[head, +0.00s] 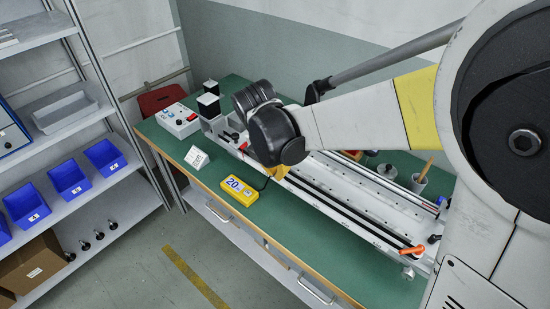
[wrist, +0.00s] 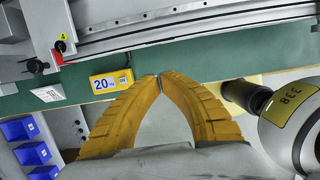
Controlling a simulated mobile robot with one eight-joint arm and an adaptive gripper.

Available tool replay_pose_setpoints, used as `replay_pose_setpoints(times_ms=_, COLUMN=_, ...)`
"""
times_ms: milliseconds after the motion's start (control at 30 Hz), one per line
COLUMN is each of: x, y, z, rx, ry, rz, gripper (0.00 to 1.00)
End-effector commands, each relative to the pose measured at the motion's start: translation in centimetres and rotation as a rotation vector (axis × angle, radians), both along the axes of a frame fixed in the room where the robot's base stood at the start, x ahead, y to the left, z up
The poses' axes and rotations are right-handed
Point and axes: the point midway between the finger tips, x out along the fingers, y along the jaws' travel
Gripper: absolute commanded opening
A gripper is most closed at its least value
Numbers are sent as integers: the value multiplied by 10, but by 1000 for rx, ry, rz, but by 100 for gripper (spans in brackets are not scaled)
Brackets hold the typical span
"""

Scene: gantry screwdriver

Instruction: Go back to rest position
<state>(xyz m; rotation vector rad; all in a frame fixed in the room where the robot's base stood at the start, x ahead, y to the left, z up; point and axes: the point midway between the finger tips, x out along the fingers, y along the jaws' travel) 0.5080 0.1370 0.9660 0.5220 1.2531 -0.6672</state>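My gripper (wrist: 160,77) has two yellow ribbed fingers. In the wrist view their tips meet, with nothing visible held between them. In the head view only a bit of yellow finger (head: 278,172) shows below my dark wrist, over the green workbench (head: 215,172). A yellow box marked 20 (head: 239,191) lies on the bench, near the gripper; it also shows in the wrist view (wrist: 112,80), left of the fingertips. A long pale rail fixture (head: 365,195) runs along the bench behind. I cannot make out a screwdriver for certain.
A cup with a stick (head: 419,182) stands behind the rail. Shelves with blue bins (head: 69,180) are at left. The floor (head: 140,262) between is clear.

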Motion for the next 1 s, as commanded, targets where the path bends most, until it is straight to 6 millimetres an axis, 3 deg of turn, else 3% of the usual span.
replay_pose_setpoints(times_ms=300, x=-1, y=-2, z=2, rx=5, ry=-5, rz=-14, gripper=0)
replay_pose_setpoints(times_ms=433, x=-9, y=-16, z=17, rx=56, ry=-52, rz=-163, gripper=0)
replay_pose_setpoints(times_ms=567, x=-31, y=-46, z=47, rx=185, ry=-155, rz=-511, gripper=0)
replay_pose_setpoints(times_ms=700, x=-64, y=-79, z=75, rx=380, ry=-274, rz=-979, gripper=0)
replay_pose_setpoints(times_ms=1000, x=-129, y=-127, z=95, rx=824, ry=-412, rz=-1871, gripper=0)
